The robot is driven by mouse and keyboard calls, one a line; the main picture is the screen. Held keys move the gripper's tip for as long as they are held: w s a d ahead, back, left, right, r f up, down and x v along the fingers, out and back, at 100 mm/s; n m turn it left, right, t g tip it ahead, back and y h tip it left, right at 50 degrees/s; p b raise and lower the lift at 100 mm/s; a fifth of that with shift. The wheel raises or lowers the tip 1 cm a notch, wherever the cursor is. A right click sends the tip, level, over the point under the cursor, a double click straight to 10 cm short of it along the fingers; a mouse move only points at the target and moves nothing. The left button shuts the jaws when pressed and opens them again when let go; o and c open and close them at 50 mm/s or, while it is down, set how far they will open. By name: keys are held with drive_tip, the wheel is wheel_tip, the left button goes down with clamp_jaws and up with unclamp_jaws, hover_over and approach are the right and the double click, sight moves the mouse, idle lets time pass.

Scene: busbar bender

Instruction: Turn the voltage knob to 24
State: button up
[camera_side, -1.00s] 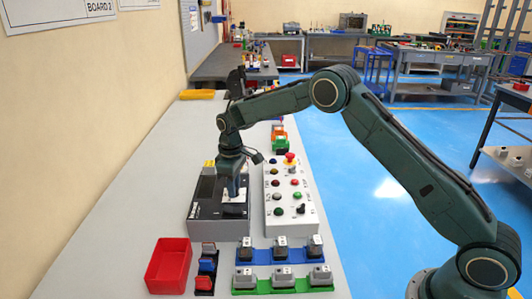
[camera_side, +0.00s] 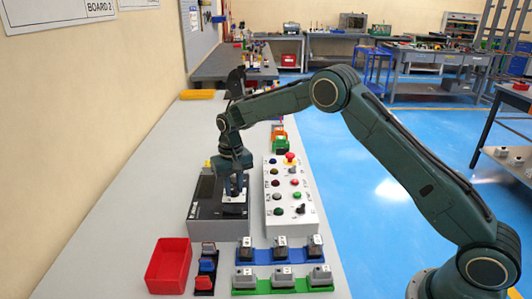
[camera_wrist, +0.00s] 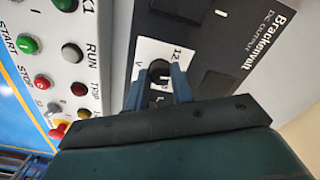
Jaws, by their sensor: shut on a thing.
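The power supply (camera_side: 205,212) is a dark box on the grey bench in the side view. In the wrist view its black face (camera_wrist: 215,50) reads "Brackenvolt DC OUTPUT". The voltage knob (camera_wrist: 158,68) is dark and sits on a white dial plate (camera_wrist: 150,48), where a "12" and a "V" show. My gripper (camera_side: 235,191) points down over that plate in the side view. In the wrist view its blue fingers (camera_wrist: 158,86) are shut on the knob, one on each side. The fingers and palm hide part of the dial, so the knob's setting cannot be read.
A light control panel (camera_side: 291,205) with coloured buttons and an emergency stop (camera_side: 290,158) stands close on the right. A red bin (camera_side: 168,266), a blue rack (camera_side: 280,256) and a green rack (camera_side: 283,285) lie in front. The bench to the left is clear.

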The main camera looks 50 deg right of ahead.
sight(234, 189)
drive_tip(key=shift+m, duration=1.2)
drive_tip(key=o, duration=1)
drive_tip(key=shift+r, duration=0.1)
wheel_tip(234, 189, up, 14)
drive_tip(key=shift+f, duration=0.15)
